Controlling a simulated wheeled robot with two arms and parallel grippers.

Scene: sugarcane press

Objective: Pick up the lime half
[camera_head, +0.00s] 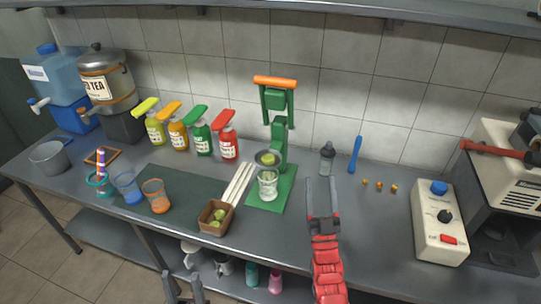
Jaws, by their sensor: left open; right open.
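Green lime pieces (217,219) lie in a small brown box (229,222) near the table's front middle. Another yellow-green lime piece (268,160) sits in the cup of the green hand press (277,128), above a clear glass (268,188). My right gripper (321,183), on the red arm, is open and empty, to the right of the press and its green base. My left gripper (182,275) is open at the bottom edge, in front of the table and below the box; only its fingers show.
White sticks (238,184) lie between the box and press. Cups (156,196) stand on the left, with several pump bottles (228,142) behind. A grey bottle (327,155), a blue tool (355,154) and a control box (440,225) are to the right. The table front right of the box is clear.

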